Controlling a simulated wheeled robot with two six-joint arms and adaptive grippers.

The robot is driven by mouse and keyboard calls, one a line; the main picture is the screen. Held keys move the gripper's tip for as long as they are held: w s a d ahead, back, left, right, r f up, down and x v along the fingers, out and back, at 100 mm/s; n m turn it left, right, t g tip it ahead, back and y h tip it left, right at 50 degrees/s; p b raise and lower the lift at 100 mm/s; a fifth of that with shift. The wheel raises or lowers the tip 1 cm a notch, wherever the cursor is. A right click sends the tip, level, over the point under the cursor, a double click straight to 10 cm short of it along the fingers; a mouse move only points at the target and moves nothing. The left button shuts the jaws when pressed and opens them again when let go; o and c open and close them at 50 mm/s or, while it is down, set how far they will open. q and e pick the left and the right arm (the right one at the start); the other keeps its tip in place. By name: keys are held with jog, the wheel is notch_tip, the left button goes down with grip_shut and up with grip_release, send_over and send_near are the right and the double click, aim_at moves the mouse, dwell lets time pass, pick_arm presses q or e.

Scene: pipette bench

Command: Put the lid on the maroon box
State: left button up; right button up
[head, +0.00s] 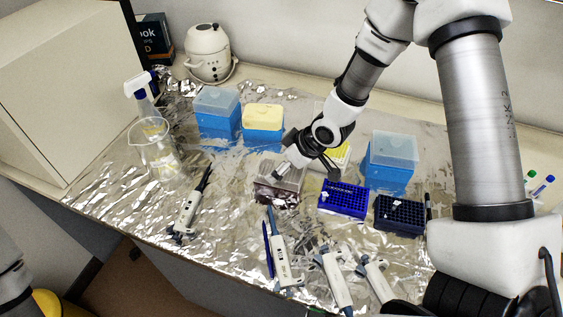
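The maroon box (276,197) stands near the middle of the foil-covered bench. A clear lid (287,174) shows at its top, under my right gripper (296,168). I cannot tell whether the lid is seated or held just above the box. My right arm reaches in from the upper right, and its gripper is at the lid's back right side. The fingers partly overlap the lid, and their grip on it is unclear. My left gripper is out of view; only part of my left arm shows at the lower left edge.
Blue tip boxes (218,128) stand behind, another (387,176) at right. Blue racks (343,203) sit right of the maroon box. Pipettes (283,262) lie in front. A beaker (154,155) and spray bottle (143,100) stand left.

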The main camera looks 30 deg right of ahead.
jog(key=o, duration=0.6)
jog(key=shift+o, duration=0.2)
jog(key=v, duration=0.7)
jog(key=shift+s+d+r, duration=0.1)
jog(key=shift+s+r, duration=0.05)
jog(key=shift+s, duration=0.05)
jog(key=shift+w, duration=0.1)
